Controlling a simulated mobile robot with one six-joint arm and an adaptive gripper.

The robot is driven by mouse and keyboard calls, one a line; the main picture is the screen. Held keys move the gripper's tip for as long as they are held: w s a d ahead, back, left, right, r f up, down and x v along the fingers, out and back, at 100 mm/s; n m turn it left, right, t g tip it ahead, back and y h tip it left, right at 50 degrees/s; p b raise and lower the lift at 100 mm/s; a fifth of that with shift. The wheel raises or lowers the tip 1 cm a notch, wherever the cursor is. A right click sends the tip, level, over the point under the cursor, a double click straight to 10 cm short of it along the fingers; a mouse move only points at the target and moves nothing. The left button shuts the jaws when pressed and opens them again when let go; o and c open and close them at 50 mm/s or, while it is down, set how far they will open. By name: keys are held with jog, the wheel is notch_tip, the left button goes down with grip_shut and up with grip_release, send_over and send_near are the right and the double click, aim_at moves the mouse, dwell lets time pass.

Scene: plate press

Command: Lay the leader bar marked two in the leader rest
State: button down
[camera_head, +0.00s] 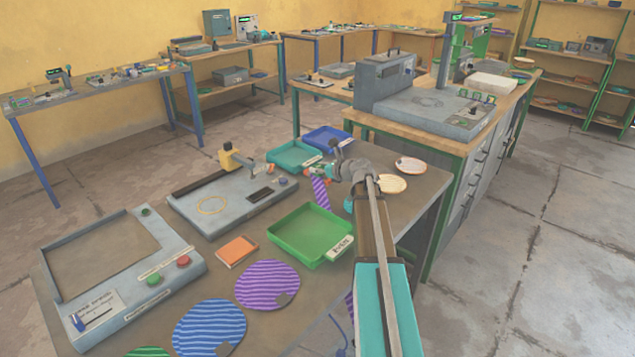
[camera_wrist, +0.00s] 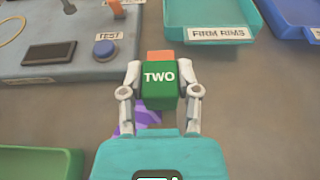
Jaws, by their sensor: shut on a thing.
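My gripper (camera_wrist: 160,88) is shut on a green leader bar (camera_wrist: 158,92) marked "TWO", with an orange block at its far end. The bar sits between the two pale fingers. In the head view my gripper (camera_head: 322,172) is above the table, near the teal tray, and the bar is mostly hidden. A purple striped piece (camera_head: 320,193) shows just below my gripper; a bit of it shows under the bar in the wrist view (camera_wrist: 125,122). I cannot tell whether it is attached to the bar. No leader rest can be made out for sure.
A grey device (camera_head: 235,205) with a yellow-handled post and a "TEST" button (camera_wrist: 104,48) is left of my gripper. Teal (camera_head: 292,168) and blue trays stand behind, a green tray (camera_head: 300,258) in front. Striped round plates (camera_head: 268,262) lie at the front edge.

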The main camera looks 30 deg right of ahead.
aim_at(318, 176)
jog(key=shift+f, duration=0.1)
dwell(0.3)
jog(key=shift+w+d+f+b, duration=0.15)
jog(key=shift+w+f+b, duration=0.3)
jog(key=shift+f+b, duration=1.5)
jog(key=shift+b, duration=0.05)
jog(key=shift+f, duration=0.1)
jog(key=shift+c, duration=1.7)
grip_release()
jog(key=shift+s+r, duration=0.2)
jog(key=p+v, duration=0.3)
jog(key=v, duration=0.8)
jog(key=shift+s+d+r+p, duration=0.15)
jog(key=shift+s+p, duration=0.15)
